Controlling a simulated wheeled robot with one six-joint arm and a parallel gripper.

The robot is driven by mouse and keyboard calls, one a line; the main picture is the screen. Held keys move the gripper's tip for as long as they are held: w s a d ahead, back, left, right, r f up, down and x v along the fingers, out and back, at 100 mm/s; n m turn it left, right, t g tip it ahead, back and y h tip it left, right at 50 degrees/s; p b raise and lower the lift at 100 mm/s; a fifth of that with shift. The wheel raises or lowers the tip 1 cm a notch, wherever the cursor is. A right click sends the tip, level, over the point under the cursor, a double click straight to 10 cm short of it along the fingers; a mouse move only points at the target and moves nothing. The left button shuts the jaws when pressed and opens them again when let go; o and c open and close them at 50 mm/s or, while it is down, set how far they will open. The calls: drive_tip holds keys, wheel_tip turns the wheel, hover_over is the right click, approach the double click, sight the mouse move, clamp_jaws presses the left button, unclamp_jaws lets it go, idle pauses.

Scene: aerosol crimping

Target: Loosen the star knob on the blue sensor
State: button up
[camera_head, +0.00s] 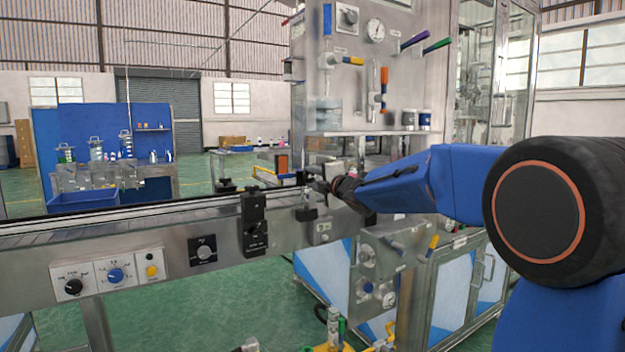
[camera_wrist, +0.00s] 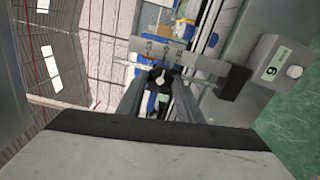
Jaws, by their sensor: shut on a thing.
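My gripper (camera_head: 318,186) reaches in from the right to the conveyor rail in the head view. In the wrist view my gripper (camera_wrist: 161,82) has its two fingers closing on a small dark star knob (camera_wrist: 160,76) with a pale centre. Blue parts show right around and behind the knob, between the fingers. The blue sensor's body cannot be clearly made out, as the fingers and a metal bracket cover much of it. In the head view the knob is too small and hidden to tell apart.
A metal bracket with scale marks (camera_wrist: 165,52) crosses just beyond the fingertips. A grey box marked 6 (camera_wrist: 279,70) with a white button is to the right. The conveyor (camera_head: 130,228) runs left. A machine panel (camera_head: 345,90) with gauge and coloured handles rises behind.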

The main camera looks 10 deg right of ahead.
drive_tip(key=shift+n, duration=0.4)
drive_tip(key=o, duration=1)
drive_tip(key=shift+o, duration=0.2)
drive_tip(key=shift+s, duration=0.15)
drive_tip(key=v, duration=1.7)
